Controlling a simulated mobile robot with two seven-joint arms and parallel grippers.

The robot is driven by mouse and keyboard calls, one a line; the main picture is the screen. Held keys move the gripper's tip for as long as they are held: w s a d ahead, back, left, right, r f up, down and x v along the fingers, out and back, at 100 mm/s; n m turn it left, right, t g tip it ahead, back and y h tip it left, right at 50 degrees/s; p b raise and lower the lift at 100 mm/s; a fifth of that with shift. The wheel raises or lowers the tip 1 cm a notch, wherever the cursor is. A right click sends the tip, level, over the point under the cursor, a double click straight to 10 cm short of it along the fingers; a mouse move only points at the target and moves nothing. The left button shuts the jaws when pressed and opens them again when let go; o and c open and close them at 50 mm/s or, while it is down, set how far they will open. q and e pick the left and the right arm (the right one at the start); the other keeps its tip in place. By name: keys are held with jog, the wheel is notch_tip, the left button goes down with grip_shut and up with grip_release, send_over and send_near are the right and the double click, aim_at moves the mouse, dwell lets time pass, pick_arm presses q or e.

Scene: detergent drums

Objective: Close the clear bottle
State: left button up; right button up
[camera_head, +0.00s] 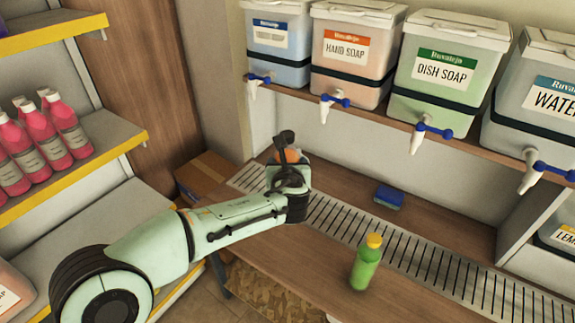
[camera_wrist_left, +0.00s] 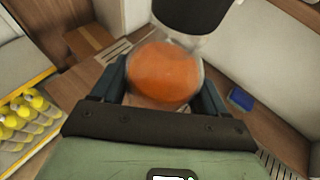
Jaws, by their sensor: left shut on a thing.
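The clear bottle with orange contents (camera_head: 291,155) is in my left gripper (camera_head: 289,170), above the far left end of the wooden counter. In the left wrist view its orange body (camera_wrist_left: 163,74) is between the two dark fingers (camera_wrist_left: 163,92), and the gripper is shut on it. A black top (camera_wrist_left: 190,14) stands above the body, with a pale clear part between them. I cannot tell whether the top is fully closed. In the head view my gripper hides most of the bottle. My right gripper is not in view.
A green bottle with a yellow cap (camera_head: 367,262) stands on the counter (camera_head: 310,272). A blue sponge (camera_head: 388,198) lies behind the slotted drain (camera_head: 440,272). Dispensers with taps, such as dish soap (camera_head: 447,70), line the shelf above. Pink bottles (camera_head: 40,135) fill the left shelf.

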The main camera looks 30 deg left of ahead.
pick_arm(q)
jog(key=shift+r, duration=0.1)
jog(key=s+d+f+m+t+h+p, duration=0.1)
jog(key=s+d+f+m+h+p, duration=0.1)
jog(key=d+f+p, duration=0.5)
jog(key=d+f, duration=0.2)
jog(key=d, duration=0.2)
jog(key=shift+d+f+m+h, duration=0.25)
jog(key=shift+d+m+h, duration=0.05)
jog(key=shift+d+h, duration=0.1)
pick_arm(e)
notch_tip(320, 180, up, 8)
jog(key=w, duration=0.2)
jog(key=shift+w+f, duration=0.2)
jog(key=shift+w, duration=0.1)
pick_arm(q)
jog(key=shift+s, duration=0.1)
